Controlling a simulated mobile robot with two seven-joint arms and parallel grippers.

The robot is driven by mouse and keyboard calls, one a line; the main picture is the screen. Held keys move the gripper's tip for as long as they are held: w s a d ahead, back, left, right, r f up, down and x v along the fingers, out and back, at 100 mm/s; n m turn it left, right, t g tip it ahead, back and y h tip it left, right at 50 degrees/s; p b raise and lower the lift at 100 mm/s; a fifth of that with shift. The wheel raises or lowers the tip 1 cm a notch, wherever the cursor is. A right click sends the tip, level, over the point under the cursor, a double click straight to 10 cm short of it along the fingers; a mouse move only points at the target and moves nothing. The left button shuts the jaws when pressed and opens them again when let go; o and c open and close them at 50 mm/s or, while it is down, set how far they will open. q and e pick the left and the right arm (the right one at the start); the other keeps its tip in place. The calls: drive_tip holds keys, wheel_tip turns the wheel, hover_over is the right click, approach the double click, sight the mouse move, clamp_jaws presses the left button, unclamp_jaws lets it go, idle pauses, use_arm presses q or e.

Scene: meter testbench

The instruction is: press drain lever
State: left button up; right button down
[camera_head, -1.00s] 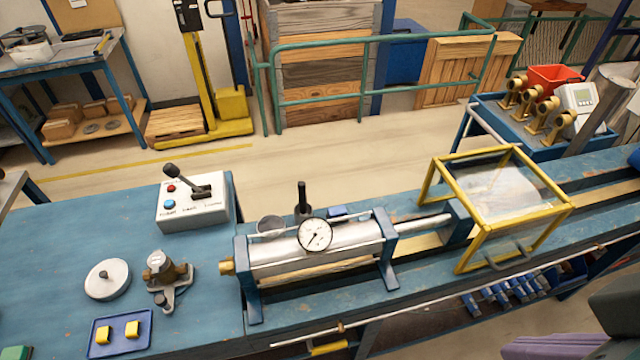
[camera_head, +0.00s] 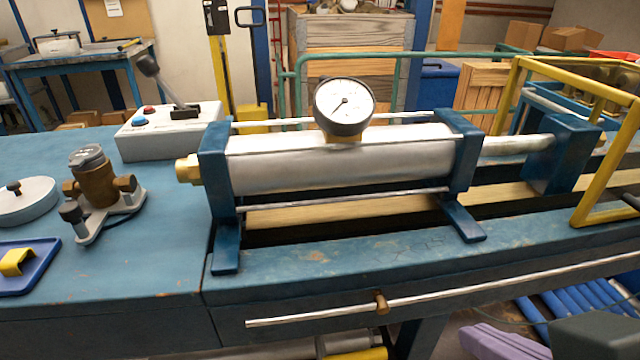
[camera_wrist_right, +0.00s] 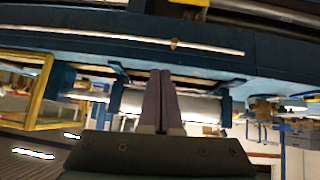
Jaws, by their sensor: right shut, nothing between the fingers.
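A long thin silver rod (camera_head: 340,308) with a brown knob-like pivot (camera_head: 380,302) runs along the bench's front face. It looks like the drain lever, though no label shows. The rod also crosses the top of the right wrist view (camera_wrist_right: 110,38), with its pivot (camera_wrist_right: 174,43). My right gripper (camera_head: 475,337) is at the lower right of the head view, in front of the bench and apart from the rod. Its purple fingers (camera_wrist_right: 160,75) are together and empty in the right wrist view. My left gripper is out of view.
A silver cylinder (camera_head: 330,165) with a dial gauge (camera_head: 344,105) lies in blue supports on the bench. A control box (camera_head: 170,130) with a black-knobbed lever stands to its left. A yellow frame (camera_head: 608,165) stands at right. Blue tubes (camera_head: 570,300) lie below the bench.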

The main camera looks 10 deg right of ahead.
use_arm(q)
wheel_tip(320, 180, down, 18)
drive_tip(key=b, duration=1.4)
use_arm(e)
drive_tip(key=w+a+f+t, duration=0.2)
drive_tip(key=a+f, duration=0.1)
drive_tip(key=f, duration=1.2)
drive_tip(key=shift+f+y, duration=0.3)
drive_tip(key=shift+y, duration=0.1)
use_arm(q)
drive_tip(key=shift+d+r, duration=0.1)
use_arm(e)
drive_tip(key=b, duration=0.4)
hover_over(375, 359)
drive_tip(key=s+a, duration=0.1)
drive_tip(key=s, duration=0.2)
wheel_tip(375, 359, down, 6)
drive_tip(key=shift+w+f+b, duration=0.2)
drive_tip(key=shift+w+f, duration=0.1)
drive_tip(key=shift+f, duration=0.25)
drive_tip(key=shift+w+f+b, duration=0.2)
drive_tip(key=shift+w+f, duration=0.05)
drive_tip(key=shift+f, duration=0.3)
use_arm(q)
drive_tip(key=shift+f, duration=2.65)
use_arm(e)
drive_tip(key=shift+w+f, duration=0.1)
drive_tip(key=shift+f, duration=0.55)
